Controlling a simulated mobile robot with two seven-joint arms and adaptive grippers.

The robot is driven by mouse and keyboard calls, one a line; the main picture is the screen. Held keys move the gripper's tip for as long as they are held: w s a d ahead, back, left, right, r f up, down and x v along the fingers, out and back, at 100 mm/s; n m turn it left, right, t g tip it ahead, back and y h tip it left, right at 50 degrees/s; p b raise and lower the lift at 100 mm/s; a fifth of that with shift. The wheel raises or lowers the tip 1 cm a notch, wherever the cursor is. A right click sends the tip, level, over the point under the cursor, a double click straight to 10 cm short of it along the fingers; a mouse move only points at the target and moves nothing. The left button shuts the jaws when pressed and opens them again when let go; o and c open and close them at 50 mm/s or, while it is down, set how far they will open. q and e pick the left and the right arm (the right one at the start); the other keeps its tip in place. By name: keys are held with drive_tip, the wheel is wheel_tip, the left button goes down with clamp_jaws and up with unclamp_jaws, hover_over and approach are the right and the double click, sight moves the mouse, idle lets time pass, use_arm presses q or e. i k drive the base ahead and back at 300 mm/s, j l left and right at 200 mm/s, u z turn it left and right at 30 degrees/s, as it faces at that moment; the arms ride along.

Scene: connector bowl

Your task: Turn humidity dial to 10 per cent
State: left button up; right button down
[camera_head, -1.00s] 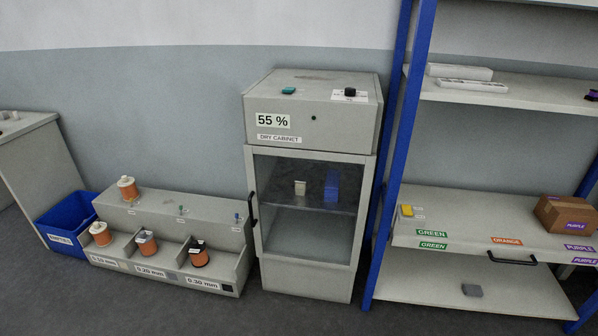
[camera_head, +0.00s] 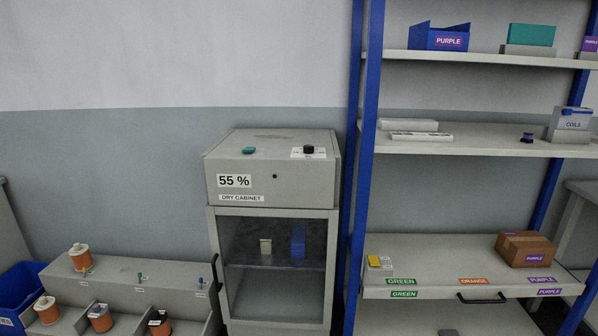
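The dry cabinet (camera_head: 320,185) stands upright against the wall, left of the blue-framed shelf. Its label (camera_head: 234,181) reads 55 %. A black round knob (camera_head: 309,149) sits on the cabinet's top at the right, on a white marked plate; its markings are too small to read. A teal piece (camera_head: 249,150) lies on the top at the left. A small black dot (camera_head: 275,176) is on the front panel. The glass door with a black handle appears shut, with a white and a blue item behind it. Neither of my grippers is in view.
A shelf unit with a blue post (camera_head: 366,150) stands close to the cabinet's right, holding a cardboard box (camera_head: 526,249) and several bins. A grey spool rack (camera_head: 180,272) and a blue bin (camera_head: 22,290) stand at the left. The wall above the cabinet is clear.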

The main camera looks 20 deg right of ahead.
sight(308, 148)
drive_tip(key=i+z, duration=0.1)
drive_tip(key=i, duration=1)
